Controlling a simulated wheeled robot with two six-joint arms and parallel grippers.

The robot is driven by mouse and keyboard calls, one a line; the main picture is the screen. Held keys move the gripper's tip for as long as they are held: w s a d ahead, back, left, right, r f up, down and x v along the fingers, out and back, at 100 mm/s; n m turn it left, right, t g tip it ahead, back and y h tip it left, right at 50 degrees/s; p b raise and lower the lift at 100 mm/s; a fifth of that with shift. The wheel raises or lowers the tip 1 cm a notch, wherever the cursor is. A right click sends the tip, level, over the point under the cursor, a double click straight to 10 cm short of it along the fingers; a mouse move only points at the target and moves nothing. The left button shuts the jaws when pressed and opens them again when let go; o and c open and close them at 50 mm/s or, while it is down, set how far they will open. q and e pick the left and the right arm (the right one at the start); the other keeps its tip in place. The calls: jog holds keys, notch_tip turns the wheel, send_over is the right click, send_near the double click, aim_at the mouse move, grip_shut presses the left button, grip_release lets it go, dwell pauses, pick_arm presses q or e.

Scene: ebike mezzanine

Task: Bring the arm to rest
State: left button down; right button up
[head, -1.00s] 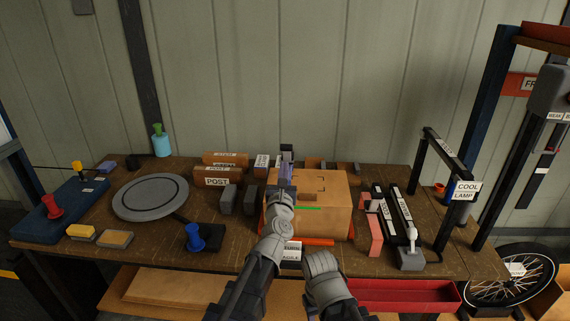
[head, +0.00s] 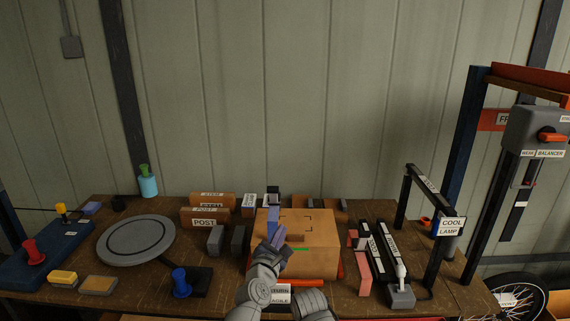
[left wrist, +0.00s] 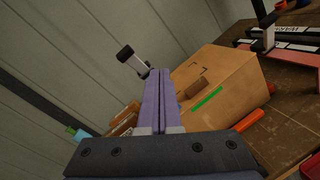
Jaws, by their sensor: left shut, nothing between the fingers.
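My left gripper (head: 277,236) is in front of the cardboard box (head: 318,255) on the workbench in the head view. Its purple fingers are together with nothing between them. In the left wrist view the closed fingers (left wrist: 159,75) point toward the wall, and the box (left wrist: 235,72) with its green strip is just to their right. I cannot tell whether the fingers touch the box. Part of my right arm shows at the bottom of the head view; its gripper is not visible.
A round grey turntable (head: 137,240) and a blue clamp (head: 181,283) lie to the left. Brown labelled blocks (head: 206,215) stand behind. Right of the box are black rails (head: 385,245) and a black frame with a COOL LAMP sign (head: 452,226). Open air lies above the bench.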

pick_arm(q)
jog(key=s+a+f+m+g, duration=0.1)
jog(key=s+f+m+g, duration=0.25)
jog(key=f+m, duration=0.4)
jog(key=s+a+f+m+g, duration=0.1)
jog(key=s+f+m+g, duration=0.1)
jog(key=f+m+g, duration=0.45)
jog(key=s+a+f+m+g+y, duration=0.4)
jog(key=s+a+f+m+g, duration=0.35)
jog(key=s+a+m, duration=0.5)
jog(key=s+d+m+y, duration=0.1)
jog(key=s+d+m, duration=0.3)
jog(key=d, duration=0.7)
jog(key=shift+s+d, duration=0.25)
jog(key=shift+s, duration=0.75)
